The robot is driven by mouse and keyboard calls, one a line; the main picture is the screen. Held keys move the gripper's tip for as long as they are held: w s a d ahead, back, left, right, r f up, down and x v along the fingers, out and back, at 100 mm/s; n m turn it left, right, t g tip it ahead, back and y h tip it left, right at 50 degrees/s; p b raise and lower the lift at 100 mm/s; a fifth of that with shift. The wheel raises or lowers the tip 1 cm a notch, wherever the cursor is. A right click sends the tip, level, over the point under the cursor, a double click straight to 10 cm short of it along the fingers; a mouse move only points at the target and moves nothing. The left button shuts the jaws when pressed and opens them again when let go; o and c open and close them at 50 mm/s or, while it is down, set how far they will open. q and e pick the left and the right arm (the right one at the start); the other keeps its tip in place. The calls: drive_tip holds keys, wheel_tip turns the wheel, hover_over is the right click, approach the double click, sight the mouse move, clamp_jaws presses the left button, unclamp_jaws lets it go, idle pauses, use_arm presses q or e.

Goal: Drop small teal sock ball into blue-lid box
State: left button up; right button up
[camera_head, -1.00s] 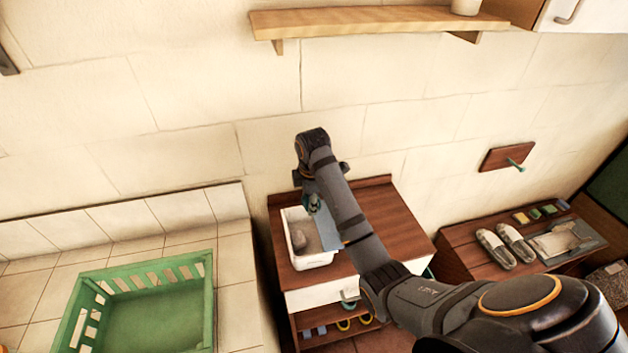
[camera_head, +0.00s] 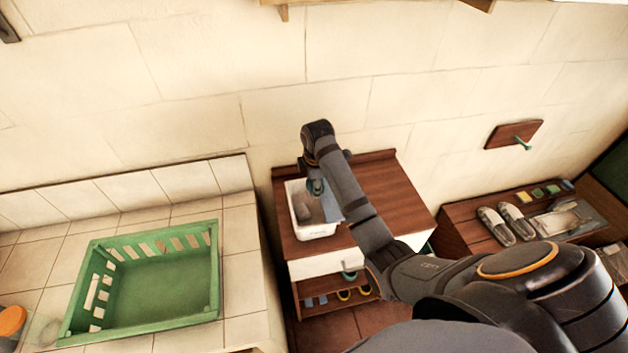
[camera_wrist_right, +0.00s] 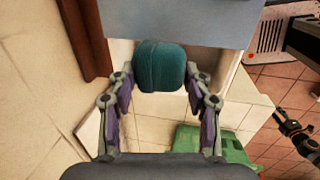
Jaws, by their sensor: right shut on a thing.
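The small teal sock ball (camera_wrist_right: 160,66) is held between the fingers of my right gripper (camera_wrist_right: 160,80). In the head view a little teal shows at my right gripper (camera_head: 317,187), over the white box (camera_head: 318,231) on the brown cabinet. The box is open at the top, and a grey rounded thing (camera_head: 301,209) lies inside. Its blue lid (camera_head: 332,207) stands tilted at the right side, and a blue-grey panel (camera_wrist_right: 190,18) fills the top of the wrist view. A dark gripper, seemingly my left (camera_wrist_right: 281,122), shows small at the right; its jaws are unclear.
An empty green basket (camera_head: 165,285) sits on the tiled counter at left. Shoes (camera_head: 508,224) and small coloured blocks (camera_head: 545,190) lie on a brown bench at right. The wall behind carries a brown peg board (camera_head: 514,134). The cabinet top right of the box is clear.

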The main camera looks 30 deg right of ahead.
drive_tip(key=o, duration=1.1)
use_arm(q)
drive_tip(key=shift+s+a, duration=0.15)
drive_tip(key=shift+s, duration=0.65)
use_arm(e)
drive_tip(key=shift+o, duration=0.2)
drive_tip(key=shift+r, duration=0.35)
drive_tip(key=r, duration=0.3)
drive_tip(key=s+r, duration=0.1)
drive_tip(key=r, duration=0.2)
drive_tip(key=shift+s+a+r, duration=0.15)
drive_tip(key=shift+r, duration=0.2)
use_arm(q)
drive_tip(key=shift+w+a, duration=0.1)
drive_tip(key=shift+w, duration=0.05)
